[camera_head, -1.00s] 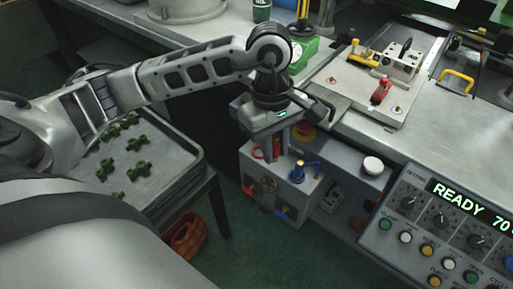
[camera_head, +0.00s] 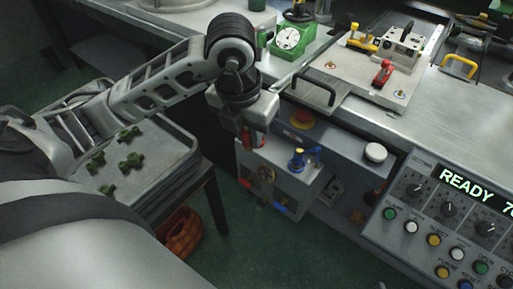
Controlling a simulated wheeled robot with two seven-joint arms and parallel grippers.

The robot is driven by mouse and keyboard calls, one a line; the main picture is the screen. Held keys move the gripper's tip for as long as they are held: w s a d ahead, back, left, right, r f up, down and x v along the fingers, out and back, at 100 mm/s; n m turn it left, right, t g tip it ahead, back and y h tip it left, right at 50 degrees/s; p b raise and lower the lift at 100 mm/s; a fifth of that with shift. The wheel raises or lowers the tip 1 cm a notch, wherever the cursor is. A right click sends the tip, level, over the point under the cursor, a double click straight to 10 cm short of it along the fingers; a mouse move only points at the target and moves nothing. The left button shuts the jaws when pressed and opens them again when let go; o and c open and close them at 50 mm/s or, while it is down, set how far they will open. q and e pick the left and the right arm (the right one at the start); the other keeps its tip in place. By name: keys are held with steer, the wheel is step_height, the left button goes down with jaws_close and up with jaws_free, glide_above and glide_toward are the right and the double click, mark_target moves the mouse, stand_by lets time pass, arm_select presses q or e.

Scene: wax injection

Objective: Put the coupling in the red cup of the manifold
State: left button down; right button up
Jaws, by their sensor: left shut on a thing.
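The manifold (camera_head: 284,185) is a pale block on the front of the bench, with a blue fitting (camera_head: 297,160) on top and small red and blue parts low on its front. A red part (camera_head: 247,138), perhaps the red cup, shows at its back left, partly covered by my gripper. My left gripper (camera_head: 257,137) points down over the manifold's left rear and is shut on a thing. The gripper hides most of that thing; no coupling shows apart elsewhere. Whether it touches the red part I cannot tell. My right gripper is not in view.
A grey tray (camera_head: 178,168) with green pieces (camera_head: 128,136) stands at left. An orange coiled thing (camera_head: 181,232) is below it. A control panel (camera_head: 440,215) is at right.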

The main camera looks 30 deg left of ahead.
arm_select(q)
steer(key=shift+w+d+f+n+b, duration=0.1)
steer(key=shift+w+d+n+b, duration=0.2)
steer(key=shift+d+n+b, duration=0.15)
steer(key=w+a+f, duration=0.2)
steer(key=w+f, duration=0.1)
steer(key=w+a+f, duration=0.2)
steer(key=w+f, duration=0.1)
steer(key=w, duration=0.1)
steer(key=w+a+f, duration=0.3)
steer(key=w, duration=0.1)
steer(key=shift+w, duration=0.15)
steer(key=shift+w+f, duration=0.15)
steer(key=shift+f, duration=0.05)
step_height(320, 180, down, 3)
steer(key=shift+w+a+f, duration=0.1)
steer(key=shift+f, duration=0.05)
steer(key=shift+f, duration=0.1)
steer(key=shift+f, duration=0.4)
